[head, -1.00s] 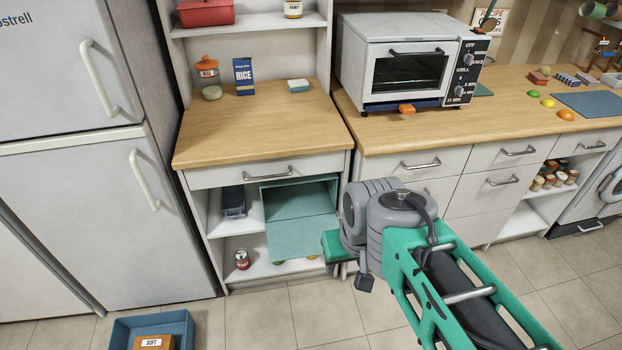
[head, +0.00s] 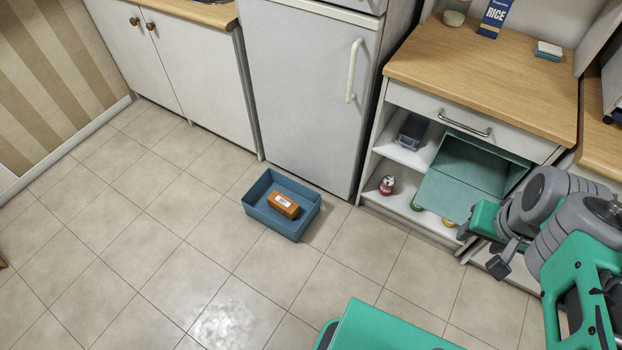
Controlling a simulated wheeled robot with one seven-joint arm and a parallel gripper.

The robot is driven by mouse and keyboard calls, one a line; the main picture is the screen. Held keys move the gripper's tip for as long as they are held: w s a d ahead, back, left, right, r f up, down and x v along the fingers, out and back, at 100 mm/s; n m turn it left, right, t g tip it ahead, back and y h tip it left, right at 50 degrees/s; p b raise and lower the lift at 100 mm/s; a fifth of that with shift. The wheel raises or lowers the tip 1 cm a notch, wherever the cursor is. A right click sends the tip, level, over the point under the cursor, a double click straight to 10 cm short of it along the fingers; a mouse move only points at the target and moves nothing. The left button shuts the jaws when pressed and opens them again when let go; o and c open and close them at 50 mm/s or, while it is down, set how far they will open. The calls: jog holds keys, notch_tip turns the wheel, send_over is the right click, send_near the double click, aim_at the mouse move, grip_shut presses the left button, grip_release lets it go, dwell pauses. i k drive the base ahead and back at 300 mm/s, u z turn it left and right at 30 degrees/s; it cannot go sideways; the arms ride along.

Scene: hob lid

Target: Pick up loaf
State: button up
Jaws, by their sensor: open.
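The loaf (head: 283,204) shows in the head view as an orange-brown block with a white label. It lies inside the blue bin (head: 262,218), which stands on the floor in front of the fridge. My gripper (head: 484,219) is at the right, in front of the low shelf unit, well away to the right of the loaf. It is open, but its fingers are mostly hidden behind the wrist, and I see nothing held.
A teal open box (head: 455,190) sits in the shelf unit, with a red can (head: 387,185) beside it. The fridge (head: 300,90) stands behind the bin. The tiled floor left of and before the bin is clear.

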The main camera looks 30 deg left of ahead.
aim_at(286, 207)
jog(key=u, duration=1.55)
jog(key=k, duration=0.4)
jog(key=z, duration=0.55)
jog(key=i, duration=1.2)
jog(key=u, duration=1.1)
jog(key=i, duration=0.6)
jog(key=u, duration=0.7)
